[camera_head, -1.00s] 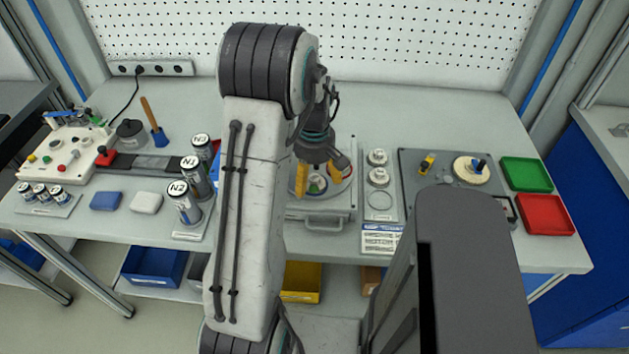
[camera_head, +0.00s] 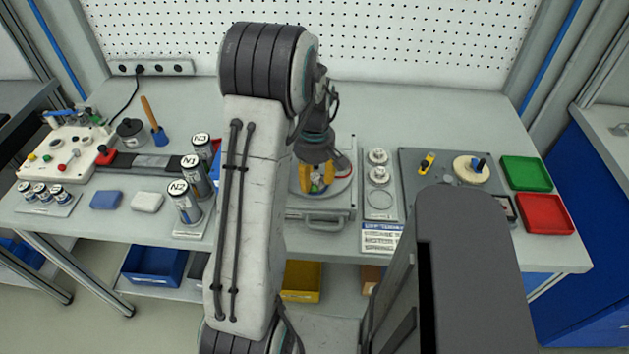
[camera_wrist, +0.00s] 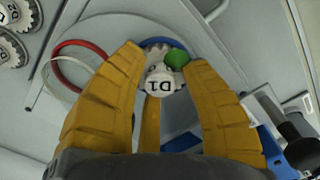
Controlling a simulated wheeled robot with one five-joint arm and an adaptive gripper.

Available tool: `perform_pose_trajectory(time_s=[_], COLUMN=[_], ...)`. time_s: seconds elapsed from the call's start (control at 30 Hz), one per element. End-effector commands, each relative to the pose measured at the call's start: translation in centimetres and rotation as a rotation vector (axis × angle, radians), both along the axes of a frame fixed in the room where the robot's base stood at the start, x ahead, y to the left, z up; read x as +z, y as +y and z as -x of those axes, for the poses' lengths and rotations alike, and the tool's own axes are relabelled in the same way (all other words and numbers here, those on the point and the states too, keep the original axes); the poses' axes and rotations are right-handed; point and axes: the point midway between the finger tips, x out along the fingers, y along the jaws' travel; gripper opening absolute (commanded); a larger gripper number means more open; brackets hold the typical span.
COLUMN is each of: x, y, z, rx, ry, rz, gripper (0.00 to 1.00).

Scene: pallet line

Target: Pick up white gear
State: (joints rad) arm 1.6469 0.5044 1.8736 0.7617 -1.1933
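A white gear marked "D1" (camera_wrist: 160,84) sits between the yellow fingers of my gripper (camera_wrist: 160,62) in the wrist view. A green ball-like knob (camera_wrist: 176,60) is beside the gear, close to the right finger. In the head view my gripper (camera_head: 317,178) is low over the round plate of a grey station (camera_head: 325,222), and its fingers largely hide the gear there.
Tall cans (camera_head: 183,203) stand to the left. A grey board (camera_head: 429,180) and green (camera_head: 526,174) and red (camera_head: 545,214) trays are farther right.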

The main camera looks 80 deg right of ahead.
Motion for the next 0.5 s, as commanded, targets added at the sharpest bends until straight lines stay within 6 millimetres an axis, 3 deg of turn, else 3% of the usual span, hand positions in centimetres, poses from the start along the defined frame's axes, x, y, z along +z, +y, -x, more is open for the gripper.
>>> perform_pose_trajectory(time_s=[0.23,0.5], x=[-0.22,-0.29], y=[0.11,0.16], z=[-0.01,-0.01], rx=[0.0,0.0], ry=[0.0,-0.001], rz=[-0.004,-0.006], gripper=[0.0,0.0])
